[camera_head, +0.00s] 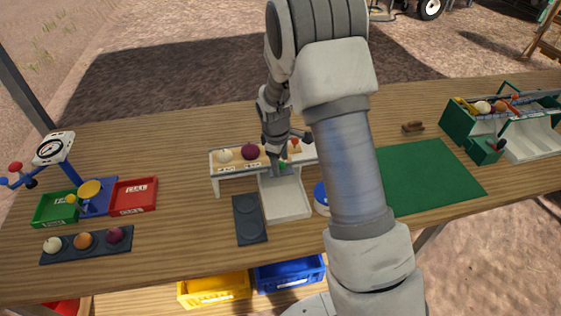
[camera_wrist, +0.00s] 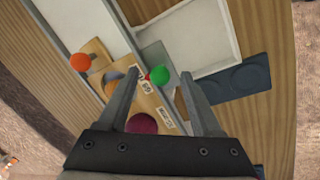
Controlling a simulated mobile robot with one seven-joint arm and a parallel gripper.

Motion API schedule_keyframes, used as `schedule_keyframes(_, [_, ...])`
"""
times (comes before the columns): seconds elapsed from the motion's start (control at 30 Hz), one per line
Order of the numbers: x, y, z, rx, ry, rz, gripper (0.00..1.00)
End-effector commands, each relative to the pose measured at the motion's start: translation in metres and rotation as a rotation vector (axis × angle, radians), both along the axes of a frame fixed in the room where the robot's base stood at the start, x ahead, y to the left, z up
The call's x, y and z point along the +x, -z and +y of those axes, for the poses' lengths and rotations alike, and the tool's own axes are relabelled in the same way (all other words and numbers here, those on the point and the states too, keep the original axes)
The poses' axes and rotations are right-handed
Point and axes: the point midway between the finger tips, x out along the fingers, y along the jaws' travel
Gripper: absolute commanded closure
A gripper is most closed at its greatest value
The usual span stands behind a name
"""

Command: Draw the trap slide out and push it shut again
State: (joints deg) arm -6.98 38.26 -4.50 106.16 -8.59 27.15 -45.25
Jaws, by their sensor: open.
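A white raised stand (camera_head: 217,185) with a wooden top holds a pale onion (camera_head: 226,156) and a purple onion (camera_head: 250,151). A green knob (camera_head: 282,165) is at its front edge and an orange-red knob (camera_head: 295,141) is farther back. Which knob belongs to the trap slide cannot be told. My gripper (camera_wrist: 159,78) is open, its fingertips on either side of the green knob (camera_wrist: 159,75) in the wrist view, with gaps. The orange knob (camera_wrist: 80,61) lies outside the left finger. The purple onion (camera_wrist: 141,123) shows between the fingers. My arm hides the stand's right part.
A white tray (camera_head: 287,213) lies in front of the stand, beside a dark two-hollow plate (camera_head: 249,232). A scale (camera_head: 55,148), red tray (camera_head: 134,208) and onion plate (camera_head: 62,257) are left. A green mat (camera_head: 430,175) and green box (camera_head: 459,125) are right.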

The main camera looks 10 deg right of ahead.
Motion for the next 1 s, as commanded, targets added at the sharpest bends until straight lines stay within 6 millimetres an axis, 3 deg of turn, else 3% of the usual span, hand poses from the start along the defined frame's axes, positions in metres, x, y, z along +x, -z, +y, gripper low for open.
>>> schedule_keyframes(0.33, [0.0008,0.0028,-0.0003,0.0,0.0,-0.001,0.36])
schedule_keyframes(0.7, [0.0006,0.0026,-0.0003,-0.001,0.0,-0.001,1.0])
schedule_keyframes(1.0, [-0.002,0.0026,-0.0002,-0.001,0.0,-0.001,1.0])
